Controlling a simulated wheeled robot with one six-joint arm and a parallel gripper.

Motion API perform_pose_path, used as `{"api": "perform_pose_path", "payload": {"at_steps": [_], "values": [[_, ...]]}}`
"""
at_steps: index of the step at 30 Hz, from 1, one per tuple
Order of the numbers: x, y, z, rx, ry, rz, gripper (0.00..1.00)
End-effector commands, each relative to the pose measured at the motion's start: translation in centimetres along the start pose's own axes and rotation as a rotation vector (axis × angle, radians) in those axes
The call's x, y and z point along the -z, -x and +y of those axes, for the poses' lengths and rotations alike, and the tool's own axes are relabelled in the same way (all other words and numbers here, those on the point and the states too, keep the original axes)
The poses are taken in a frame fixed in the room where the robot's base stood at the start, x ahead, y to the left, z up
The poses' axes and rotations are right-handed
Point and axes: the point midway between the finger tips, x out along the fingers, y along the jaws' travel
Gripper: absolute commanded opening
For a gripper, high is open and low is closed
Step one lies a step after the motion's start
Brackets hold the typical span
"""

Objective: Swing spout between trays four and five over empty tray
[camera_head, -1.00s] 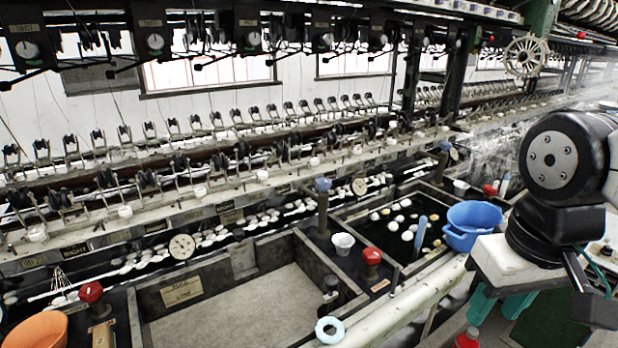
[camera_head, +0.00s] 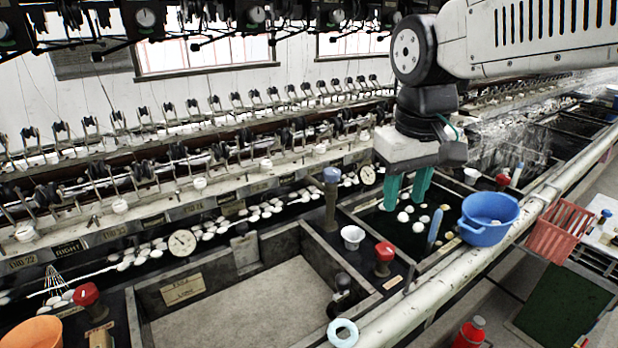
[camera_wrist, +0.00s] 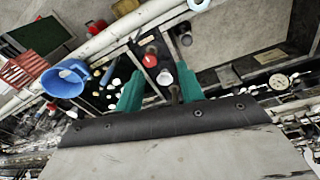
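The empty tray (camera_head: 180,321) is a bare, grey-floored basin at lower centre; its floor also shows in the wrist view (camera_wrist: 225,32). On the divider at its right stand a dark post with a blue top (camera_head: 331,200), a red knob (camera_head: 384,256) and a short dark tap-like fitting (camera_head: 342,290). I cannot tell for sure which part is the spout. My gripper (camera_head: 404,207) has two green fingers, apart and empty. It hangs above the neighbouring tray, right of the post. In the wrist view the knob (camera_wrist: 150,60) shows between the fingers.
A white cup (camera_head: 352,236) stands on the divider. A blue tub (camera_head: 487,218) sits on the front rail by the wet tray with white cocoons (camera_head: 418,227). A pale blue ring (camera_head: 342,333) lies at the front edge. A red basket (camera_head: 559,231) is at right.

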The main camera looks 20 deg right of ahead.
Motion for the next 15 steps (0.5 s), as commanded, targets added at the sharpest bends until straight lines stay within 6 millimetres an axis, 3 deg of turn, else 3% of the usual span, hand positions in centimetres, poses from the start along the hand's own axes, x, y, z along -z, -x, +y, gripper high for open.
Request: {"api": "perform_pose_path", "payload": {"at_steps": [1,7,11,15], "values": [[3.0,0.1,0.0,-0.009,0.019,-0.012,0.38],[14.0,-0.6,-0.1,-0.047,0.090,-0.028,0.38],[21.1,-2.8,-0.5,-0.072,0.136,-0.039,0.38],[27.8,-6.3,-1.4,-0.096,0.185,-0.050,0.38]]}}
